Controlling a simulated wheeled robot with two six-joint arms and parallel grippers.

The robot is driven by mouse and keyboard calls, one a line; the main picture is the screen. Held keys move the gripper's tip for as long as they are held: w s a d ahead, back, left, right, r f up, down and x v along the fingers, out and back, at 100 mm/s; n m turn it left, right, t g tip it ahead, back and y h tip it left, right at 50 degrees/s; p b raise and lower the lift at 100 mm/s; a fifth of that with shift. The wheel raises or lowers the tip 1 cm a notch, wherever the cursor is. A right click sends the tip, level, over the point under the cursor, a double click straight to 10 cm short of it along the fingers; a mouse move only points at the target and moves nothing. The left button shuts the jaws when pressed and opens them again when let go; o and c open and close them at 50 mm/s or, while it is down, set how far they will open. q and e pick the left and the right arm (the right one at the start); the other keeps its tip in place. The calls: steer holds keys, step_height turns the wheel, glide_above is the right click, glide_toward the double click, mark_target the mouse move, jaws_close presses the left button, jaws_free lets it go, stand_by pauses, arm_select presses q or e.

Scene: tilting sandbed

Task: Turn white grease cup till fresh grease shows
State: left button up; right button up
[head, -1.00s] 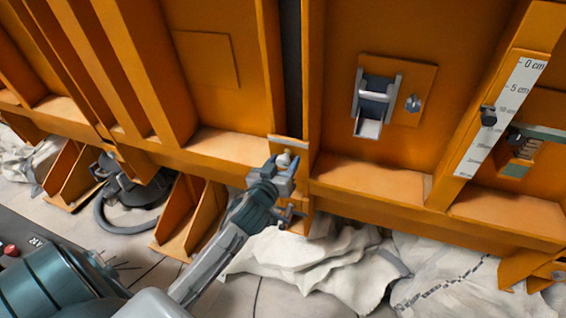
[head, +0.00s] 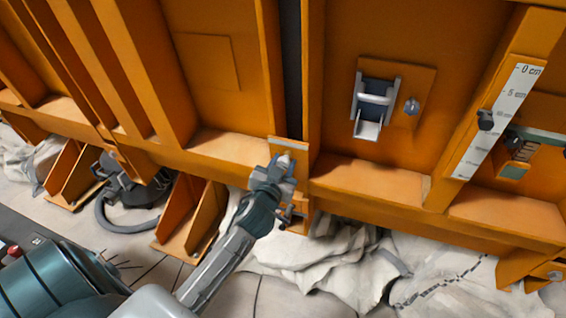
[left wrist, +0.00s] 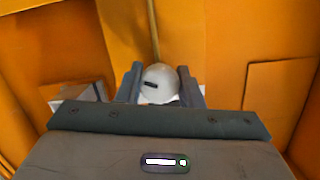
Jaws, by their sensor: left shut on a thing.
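The white grease cup (left wrist: 160,82) is a round white knob with a short dark mark left of its middle in the left wrist view. In the head view only a small part of the cup (head: 284,161) shows at the fingertips, on an orange plate of the frame. My left gripper (head: 281,168) is shut on the cup; in the left wrist view a grey finger of the gripper (left wrist: 161,88) stands on each side of it. I cannot make out any grease around the cup. My right gripper is in neither view.
Orange ribs and ledges surround the cup. To the right are a grey latch (head: 371,105), a small knob (head: 411,107) and a white centimetre scale (head: 497,115) with a black slider. Crumpled white sheeting (head: 330,265) and a dark coiled hose (head: 128,200) lie below.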

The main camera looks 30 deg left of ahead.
arm_select(q)
steer(key=shift+m+y, duration=0.3)
steer(key=shift+m, duration=0.9)
steer(key=shift+m+y, duration=0.3)
steer(key=shift+m, duration=1.3)
steer(key=o, duration=1)
steer(key=shift+c, duration=0.2)
